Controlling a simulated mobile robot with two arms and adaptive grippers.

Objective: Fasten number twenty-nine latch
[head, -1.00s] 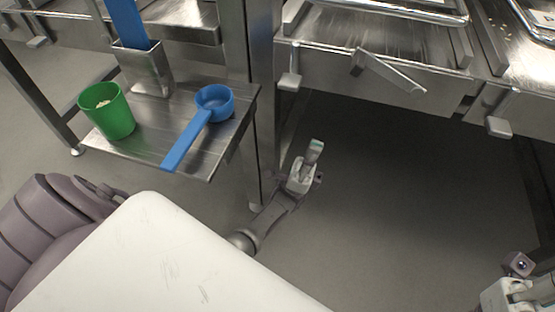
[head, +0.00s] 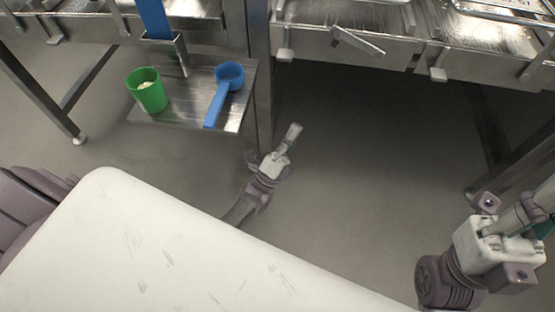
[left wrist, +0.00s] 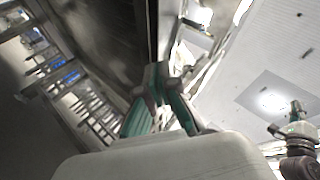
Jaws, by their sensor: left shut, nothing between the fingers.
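Several metal fittings show along the front of the steel counter (head: 400,58), among them a tilted bar (head: 357,42) and small block-like tabs, one at left (head: 285,55) and one at right (head: 437,75). I cannot read any number, so I cannot tell which is the number twenty-nine latch. My left gripper (head: 292,134) is shut and empty, below and apart from the counter front, near a table leg. It also shows in the left wrist view (left wrist: 160,90), with green-sided fingers. My right gripper (head: 543,215) is partly cut off at the right edge; its jaws are unclear.
A low steel shelf (head: 225,115) at left holds a green cup (head: 152,97) with pale contents, a blue scoop (head: 217,105) and a steel holder (head: 168,57) with a blue tool. Steel legs stand at left, middle and right. The floor under the counter is clear.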

